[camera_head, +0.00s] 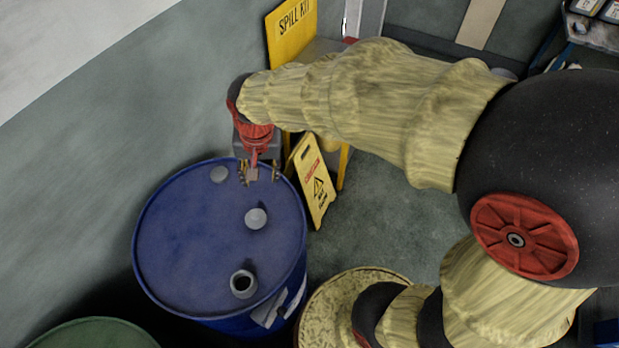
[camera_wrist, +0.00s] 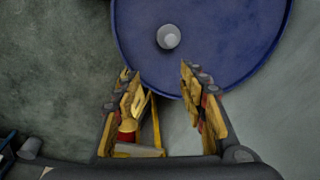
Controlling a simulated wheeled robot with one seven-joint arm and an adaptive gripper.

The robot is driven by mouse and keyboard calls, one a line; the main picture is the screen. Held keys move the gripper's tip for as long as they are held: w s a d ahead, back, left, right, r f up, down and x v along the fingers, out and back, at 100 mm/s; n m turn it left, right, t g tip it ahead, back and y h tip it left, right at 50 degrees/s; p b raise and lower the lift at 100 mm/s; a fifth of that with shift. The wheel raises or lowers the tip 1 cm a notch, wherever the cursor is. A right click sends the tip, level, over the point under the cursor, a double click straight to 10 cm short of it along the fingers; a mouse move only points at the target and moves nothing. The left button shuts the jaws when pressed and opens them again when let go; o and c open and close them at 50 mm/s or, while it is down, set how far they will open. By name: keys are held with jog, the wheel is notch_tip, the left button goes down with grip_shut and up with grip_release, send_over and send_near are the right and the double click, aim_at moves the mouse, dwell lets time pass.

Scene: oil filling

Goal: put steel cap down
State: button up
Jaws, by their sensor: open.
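A blue drum (camera_head: 190,235) stands upright at the left. A small light grey steel cap (camera_head: 256,218) rests on its lid near the middle; it also shows in the wrist view (camera_wrist: 169,38). My gripper (camera_head: 258,176) is above the drum's far rim, beyond the cap and apart from it. In the wrist view, my gripper (camera_wrist: 158,82) is open, with its fingers spread and nothing between them. A round dark-centred opening (camera_head: 243,284) with a raised neck is near the drum's front edge.
A flat grey disc (camera_head: 219,174) is on the lid near the far rim. A yellow caution sign (camera_head: 312,181) stands close behind the drum, beside a yellow spill kit sign (camera_head: 292,32). A green drum (camera_head: 95,335) is at bottom left. The wall lies left.

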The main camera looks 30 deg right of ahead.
jog(key=s+d+r+n+t, duration=0.1)
jog(key=s+d+r+n, duration=0.1)
jog(key=s+r, duration=0.3)
jog(key=s+d+r+n+t, duration=0.2)
jog(key=s+r, duration=0.4)
jog(key=s, duration=0.3)
jog(key=shift+s+d+r+n+t, duration=0.25)
jog(key=shift+d+n, duration=0.45)
jog(key=shift+d, duration=0.35)
jog(key=shift+w, duration=0.1)
notch_tip(320, 180, down, 7)
jog(key=b, duration=0.6)
jog(key=shift+r+b, duration=0.15)
jog(key=shift+b, duration=0.2)
jog(key=shift+r, duration=0.1)
jog(key=shift+c, duration=0.9)
